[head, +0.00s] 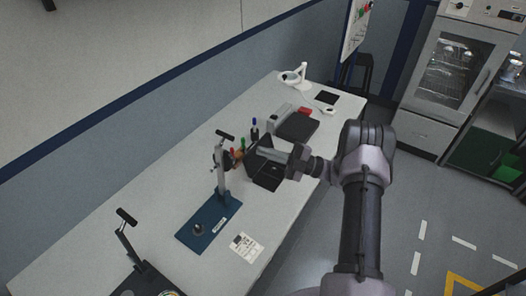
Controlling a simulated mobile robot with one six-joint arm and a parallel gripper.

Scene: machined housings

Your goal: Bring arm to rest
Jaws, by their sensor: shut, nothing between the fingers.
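My arm (361,225) rises from the bottom right, bends at a grey joint, and its wrist reaches left over the long pale table. My gripper (266,153) is at the end, above the dark open box on the table, with its narrow fingers pointing left. It is shut and holds nothing that I can see. The fingers are small here, and whether they touch the box cannot be told.
The dark box (267,176) is beneath my gripper. A test stand on a blue base (208,222) is left of it, with a white label sheet (246,247) in front. A dark flat device (298,127) and a white lamp (297,74) stand farther back. Open floor lies right.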

